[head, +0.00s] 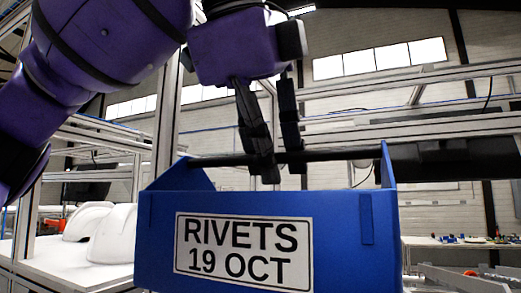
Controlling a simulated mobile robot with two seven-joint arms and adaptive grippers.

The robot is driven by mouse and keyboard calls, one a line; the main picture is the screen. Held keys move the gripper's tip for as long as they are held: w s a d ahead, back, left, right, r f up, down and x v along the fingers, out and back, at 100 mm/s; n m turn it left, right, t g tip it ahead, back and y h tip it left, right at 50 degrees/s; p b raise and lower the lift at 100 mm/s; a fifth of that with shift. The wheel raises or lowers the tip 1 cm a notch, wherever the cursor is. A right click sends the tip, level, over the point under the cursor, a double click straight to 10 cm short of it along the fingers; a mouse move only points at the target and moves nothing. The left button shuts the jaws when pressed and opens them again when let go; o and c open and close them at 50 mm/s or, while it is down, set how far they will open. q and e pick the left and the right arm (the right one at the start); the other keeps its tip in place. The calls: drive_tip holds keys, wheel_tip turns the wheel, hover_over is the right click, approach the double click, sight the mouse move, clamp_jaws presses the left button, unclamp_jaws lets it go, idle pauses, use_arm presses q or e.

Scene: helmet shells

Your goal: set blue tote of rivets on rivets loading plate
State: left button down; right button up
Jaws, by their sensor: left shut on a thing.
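The blue tote (340,257) carries a white label reading "RIVETS 19 OCT" and fills the lower middle of the head view. A dark bar handle (335,155) runs across its top between two raised blue ends. My left gripper (279,172) comes down from above and is shut on this handle, with its dark fingers around the bar. The tote looks about level. Its underside is cut off by the picture's bottom edge, and its contents are hidden behind the front wall. The rivets loading plate cannot be made out. My right gripper does not show.
White helmet shells (113,236) lie on a white table (60,267) at the left, behind the tote. Metal frame posts and rails (163,130) stand behind. A bench with small coloured items (470,240) is at the far right.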

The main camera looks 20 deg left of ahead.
use_arm(q)
drive_tip(key=shift+w+d+f, duration=0.1)
drive_tip(key=shift+w+f, duration=0.8)
drive_tip(key=shift+w, duration=0.4)
drive_tip(key=shift+w+f, duration=0.9)
drive_tip(key=shift+w, duration=0.4)
drive_tip(key=shift+w+d+f, duration=0.1)
drive_tip(key=shift+w+f, duration=0.8)
drive_tip(key=shift+w, duration=0.4)
drive_tip(key=shift+f, duration=0.4)
drive_tip(key=c, duration=1.8)
unclamp_jaws()
drive_tip(key=shift+o, duration=0.2)
drive_tip(key=shift+f, duration=0.1)
drive_tip(key=v, duration=1.2)
